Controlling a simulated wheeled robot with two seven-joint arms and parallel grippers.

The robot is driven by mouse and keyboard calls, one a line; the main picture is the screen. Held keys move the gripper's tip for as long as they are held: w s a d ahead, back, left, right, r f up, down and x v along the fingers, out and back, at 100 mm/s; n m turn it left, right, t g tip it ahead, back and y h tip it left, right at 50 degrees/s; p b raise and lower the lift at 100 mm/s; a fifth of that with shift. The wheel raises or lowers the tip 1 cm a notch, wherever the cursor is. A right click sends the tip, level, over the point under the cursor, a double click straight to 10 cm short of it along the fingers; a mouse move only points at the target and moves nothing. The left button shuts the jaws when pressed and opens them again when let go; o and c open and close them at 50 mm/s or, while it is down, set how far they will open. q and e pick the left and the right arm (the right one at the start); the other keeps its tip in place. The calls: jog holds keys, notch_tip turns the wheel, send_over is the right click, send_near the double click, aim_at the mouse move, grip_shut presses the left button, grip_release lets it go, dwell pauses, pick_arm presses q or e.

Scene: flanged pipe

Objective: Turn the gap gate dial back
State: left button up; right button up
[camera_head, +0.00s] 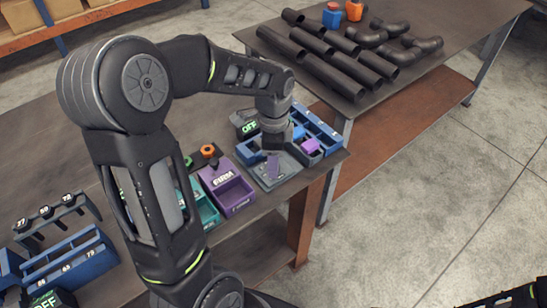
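My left arm reaches over the workbench, and its gripper (275,146) points down above a grey plate (264,184) near the bench's right end.
A purple bin (238,198) and a teal bin (206,212) stand left of the plate. A blue rack (318,130) and a box reading OFF (243,120) stand behind. Blue holders (70,262) are at left. Dark pipes (333,70) lie on another table.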

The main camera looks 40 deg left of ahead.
pick_arm(q)
grip_shut()
dwell(0.5)
